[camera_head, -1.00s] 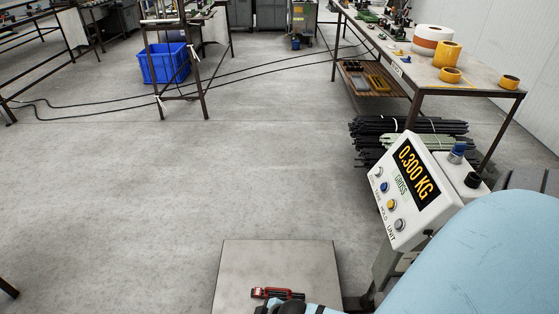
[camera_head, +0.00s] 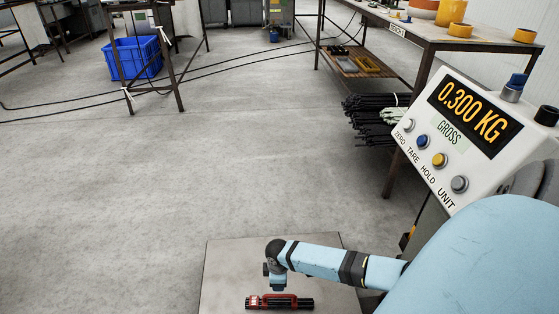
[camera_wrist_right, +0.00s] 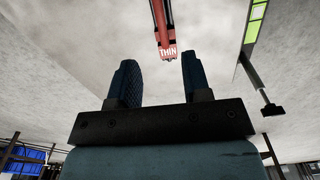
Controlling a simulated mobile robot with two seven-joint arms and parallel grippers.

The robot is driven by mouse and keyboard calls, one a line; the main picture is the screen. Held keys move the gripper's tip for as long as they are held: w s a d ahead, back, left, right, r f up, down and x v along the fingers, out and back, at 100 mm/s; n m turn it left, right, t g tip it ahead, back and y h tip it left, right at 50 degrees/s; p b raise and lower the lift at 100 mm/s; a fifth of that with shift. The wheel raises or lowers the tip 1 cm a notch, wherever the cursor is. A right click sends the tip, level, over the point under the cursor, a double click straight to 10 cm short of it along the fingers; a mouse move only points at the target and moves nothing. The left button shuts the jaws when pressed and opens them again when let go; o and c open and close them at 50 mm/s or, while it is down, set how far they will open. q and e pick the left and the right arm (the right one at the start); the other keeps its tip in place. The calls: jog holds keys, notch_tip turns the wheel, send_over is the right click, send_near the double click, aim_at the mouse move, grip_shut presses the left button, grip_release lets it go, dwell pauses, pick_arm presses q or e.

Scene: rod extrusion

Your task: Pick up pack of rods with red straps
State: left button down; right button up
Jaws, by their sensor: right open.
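The pack of dark rods with red straps (camera_head: 281,302) lies on the scale plate (camera_head: 225,265) at the bottom of the head view. In the right wrist view a red part of the pack (camera_wrist_right: 160,22) with a label reading "THIN" shows ahead, beyond the fingers. My right gripper (camera_head: 276,285) comes in from the right and points down just above the pack. In the wrist view its two dark fingers (camera_wrist_right: 159,60) are apart, with nothing visibly held between them. My left gripper is not in view.
The scale's display (camera_head: 474,118) reads 0.300 KG and stands at the right, near my arm. Bundles of dark rods (camera_head: 372,118) lie by a workbench (camera_head: 465,42). A blue crate (camera_head: 137,58) is at the far left. The middle floor is clear.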

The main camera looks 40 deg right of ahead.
jog(key=b, duration=0.2)
send_over(280, 296)
jog(key=f, duration=0.5)
jog(key=shift+w+a+f, duration=0.15)
jog(key=shift+w+f, duration=0.1)
jog(key=shift+f, duration=0.05)
jog(key=shift+f+b, duration=0.65)
jog(key=shift+f, duration=0.15)
notch_tip(280, 296, down, 4)
jog(key=b, duration=0.3)
jog(key=shift+s+r, duration=0.15)
jog(key=shift+r, duration=0.05)
jog(key=shift+f, duration=0.45)
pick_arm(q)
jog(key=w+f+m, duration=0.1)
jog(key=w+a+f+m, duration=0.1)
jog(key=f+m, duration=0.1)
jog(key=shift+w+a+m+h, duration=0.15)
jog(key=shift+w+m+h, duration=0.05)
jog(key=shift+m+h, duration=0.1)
pick_arm(e)
jog(key=shift+r, duration=0.1)
grip_shut()
